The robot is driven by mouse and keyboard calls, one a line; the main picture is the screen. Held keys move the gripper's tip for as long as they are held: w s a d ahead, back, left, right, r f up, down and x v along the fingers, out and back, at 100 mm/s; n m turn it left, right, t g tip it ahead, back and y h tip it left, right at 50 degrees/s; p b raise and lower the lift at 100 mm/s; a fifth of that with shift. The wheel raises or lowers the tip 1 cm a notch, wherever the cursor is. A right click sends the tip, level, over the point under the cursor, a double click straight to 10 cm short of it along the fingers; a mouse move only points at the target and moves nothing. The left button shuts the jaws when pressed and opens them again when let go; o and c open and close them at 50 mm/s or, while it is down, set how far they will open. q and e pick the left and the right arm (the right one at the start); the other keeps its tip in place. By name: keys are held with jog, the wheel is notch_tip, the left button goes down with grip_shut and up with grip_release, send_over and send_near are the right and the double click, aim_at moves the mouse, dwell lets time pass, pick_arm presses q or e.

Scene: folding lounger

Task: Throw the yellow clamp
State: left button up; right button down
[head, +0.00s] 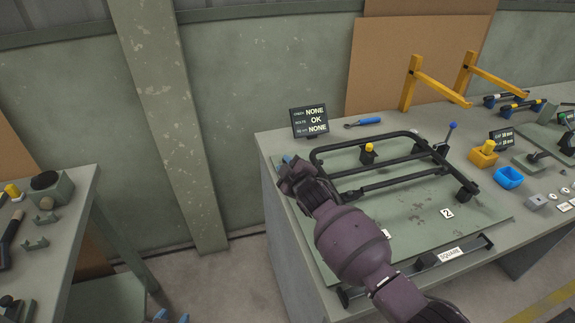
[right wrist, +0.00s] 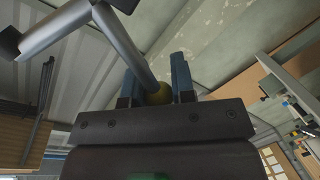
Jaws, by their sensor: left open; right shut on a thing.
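A yellow-topped black piece (head: 368,149) stands inside the frame, apart from the gripper. My left gripper (head: 170,317) shows only its blue tips at the bottom edge, open.
The black tube frame (head: 385,140) lies on a green plate (head: 420,212) on the bench. A display (head: 309,121) reads NONE, OK, NONE. Another bench (head: 78,205) is at left.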

jog(key=shift+f, duration=0.1)
jog(key=c, duration=1.1)
grip_release()
jog(key=shift+o, duration=0.7)
jog(key=shift+s+d, duration=0.25)
jog(key=shift+s, duration=0.2)
jog(key=v, duration=0.6)
jog(key=shift+s+r+p, duration=0.2)
jog(key=shift+s+p, duration=0.05)
jog(key=shift+p, duration=0.15)
